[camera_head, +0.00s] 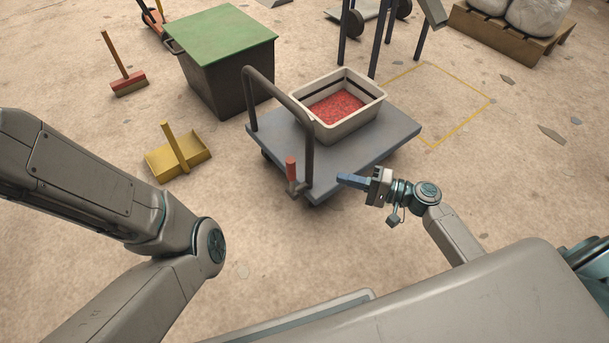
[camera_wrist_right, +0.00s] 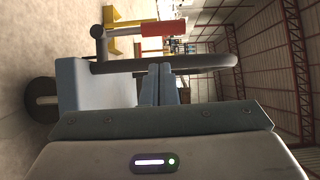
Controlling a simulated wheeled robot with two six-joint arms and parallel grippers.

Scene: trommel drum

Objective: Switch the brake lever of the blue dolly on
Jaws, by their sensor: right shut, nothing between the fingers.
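The blue-grey dolly (camera_head: 385,145) stands in the middle of the head view, with a dark push handle (camera_head: 277,82) at its left end. Its brake lever (camera_head: 291,170) has a red grip and stands upright at the near left corner, by the foot of the handle. The red grip (camera_wrist_right: 165,29) also shows in the right wrist view, beyond the dark handle tube (camera_wrist_right: 190,62). My right gripper (camera_head: 342,178) is shut and empty, apart from the lever to its right, over the deck's near edge. Its blue fingers (camera_wrist_right: 160,72) point toward the handle. My left gripper is out of view.
A pale crate of red bits (camera_head: 376,91) sits on the deck. A green-lidded bin (camera_head: 222,38), a yellow dustpan-like scoop (camera_head: 195,158) and a red broom (camera_head: 130,83) stand left of it. A yellow floor outline (camera_head: 466,119) lies right. Floor nearby is mostly clear.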

